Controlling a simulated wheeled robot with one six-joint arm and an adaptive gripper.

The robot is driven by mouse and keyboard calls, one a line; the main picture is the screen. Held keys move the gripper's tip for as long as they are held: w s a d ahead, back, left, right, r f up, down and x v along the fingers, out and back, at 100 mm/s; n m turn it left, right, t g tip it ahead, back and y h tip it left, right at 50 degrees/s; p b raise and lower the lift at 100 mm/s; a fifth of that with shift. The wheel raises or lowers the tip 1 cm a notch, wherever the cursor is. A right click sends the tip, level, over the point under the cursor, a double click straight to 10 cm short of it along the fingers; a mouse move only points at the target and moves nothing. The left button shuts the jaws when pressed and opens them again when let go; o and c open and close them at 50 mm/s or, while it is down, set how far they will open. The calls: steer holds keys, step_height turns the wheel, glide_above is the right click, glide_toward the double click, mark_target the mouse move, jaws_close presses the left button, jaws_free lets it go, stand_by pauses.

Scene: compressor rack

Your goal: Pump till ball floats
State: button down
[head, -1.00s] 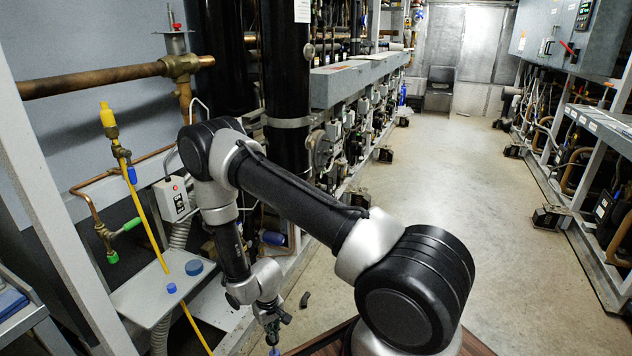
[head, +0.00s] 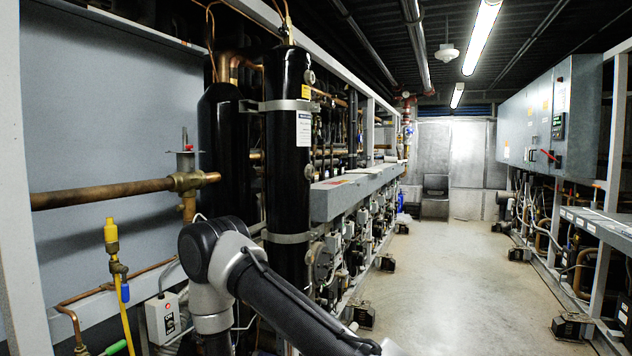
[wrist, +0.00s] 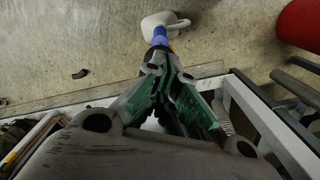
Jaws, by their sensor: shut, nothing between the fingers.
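My gripper (wrist: 160,72) shows in the wrist view with its green-padded fingers drawn together at the tips and nothing held. Just beyond the tips, in line with them, is a blue part (wrist: 159,36) that meets a rounded white piece (wrist: 158,22) with a side arm. I cannot tell whether the tips touch the blue part. I cannot make out a ball or identify a pump in either view. In the head view my gripper is below the picture's lower edge.
A yellow-capped fitting (head: 111,232) with a yellow hose stands at the left, near a grey switch box (head: 165,318). A tall black cylinder (head: 286,190) stands behind my arm. A red rounded object (wrist: 301,27) is at the wrist view's upper right. The aisle floor (head: 440,270) is clear.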

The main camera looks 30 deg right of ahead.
steer(key=shift+f, duration=0.1)
steer(key=shift+f, duration=5)
step_height(320, 180, up, 10)
steer(key=shift+r, duration=0.15)
stand_by(2.2)
